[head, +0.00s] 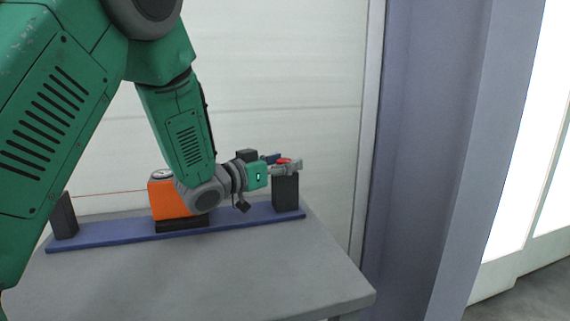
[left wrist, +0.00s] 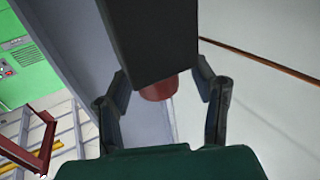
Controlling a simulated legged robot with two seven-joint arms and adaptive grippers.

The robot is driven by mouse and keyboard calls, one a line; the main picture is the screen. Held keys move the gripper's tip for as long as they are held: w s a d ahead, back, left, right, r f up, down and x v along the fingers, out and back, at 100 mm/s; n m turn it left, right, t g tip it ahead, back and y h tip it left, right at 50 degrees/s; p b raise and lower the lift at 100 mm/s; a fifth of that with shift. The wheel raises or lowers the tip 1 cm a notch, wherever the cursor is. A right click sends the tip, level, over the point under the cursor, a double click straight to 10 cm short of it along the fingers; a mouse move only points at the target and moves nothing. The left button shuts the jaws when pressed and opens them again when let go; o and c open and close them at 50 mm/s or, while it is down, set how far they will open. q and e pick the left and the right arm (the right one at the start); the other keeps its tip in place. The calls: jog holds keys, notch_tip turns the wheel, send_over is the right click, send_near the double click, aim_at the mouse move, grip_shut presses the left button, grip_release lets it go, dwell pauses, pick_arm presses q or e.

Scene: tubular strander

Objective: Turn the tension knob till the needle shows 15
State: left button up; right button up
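The red tension knob (head: 283,160) is at the top of the right black post (head: 286,193), partly covered by my left gripper (head: 288,166). In the left wrist view the knob (left wrist: 160,88) shows between the fingers of my left gripper (left wrist: 162,82), partly hidden by a black block (left wrist: 152,40). The fingers stand apart, one on each side, with gaps to the knob. The orange gauge box (head: 168,200) has a round dial (head: 162,174) on top, seen at a flat angle; its needle cannot be read. My right gripper is not in view.
A blue rail (head: 110,233) on a grey table (head: 200,275) carries the box and posts. A left black post (head: 64,216) and a thin red wire (head: 110,192) stand at the left. The table's front is clear. A grey-blue column (head: 420,150) rises at the right.

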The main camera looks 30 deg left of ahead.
pick_arm(q)
jog(key=shift+s, duration=0.1)
jog(key=v, duration=1.1)
jog(key=shift+s+a, duration=0.2)
jog(key=shift+s, duration=0.2)
jog(key=shift+f, duration=0.1)
